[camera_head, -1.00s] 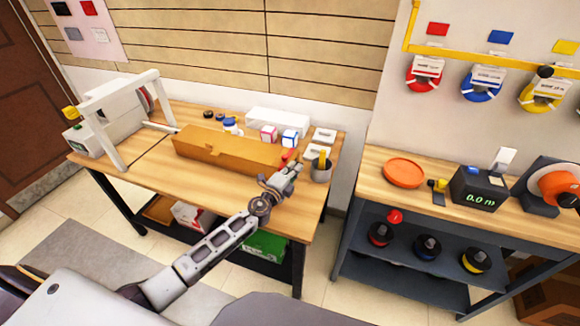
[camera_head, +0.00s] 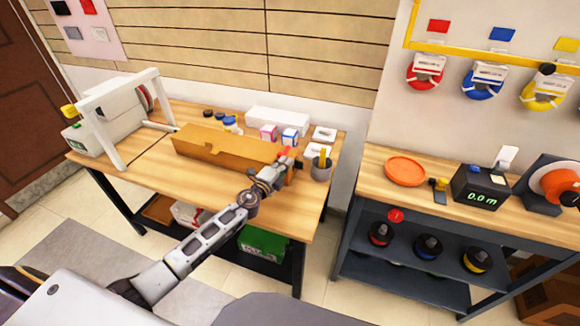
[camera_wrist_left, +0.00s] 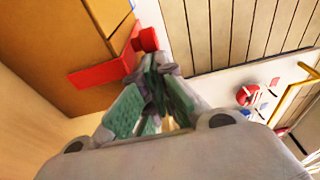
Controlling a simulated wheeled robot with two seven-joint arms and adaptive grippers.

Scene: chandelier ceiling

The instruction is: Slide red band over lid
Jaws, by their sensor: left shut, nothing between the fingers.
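A long orange-brown cardboard box (camera_head: 215,149) lies closed on the wooden workbench. A red band (camera_wrist_left: 105,69) crosses the box (camera_wrist_left: 60,45) near its end in the left wrist view, with a red knob (camera_wrist_left: 148,40) at the band's edge. In the head view only a small red piece (camera_head: 285,151) shows beside the fingers. My left gripper (camera_head: 284,162) is at the box's right end. Its green-padded fingers (camera_wrist_left: 158,70) are shut and empty, close beside the band and knob; I cannot tell if they touch. My right gripper is not in view.
A grey cup (camera_head: 321,171), small cartons (camera_head: 268,133) and a white box (camera_head: 277,121) stand behind and right of the box. A white frame machine (camera_head: 110,120) stands at the left. The bench front (camera_head: 190,182) is clear.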

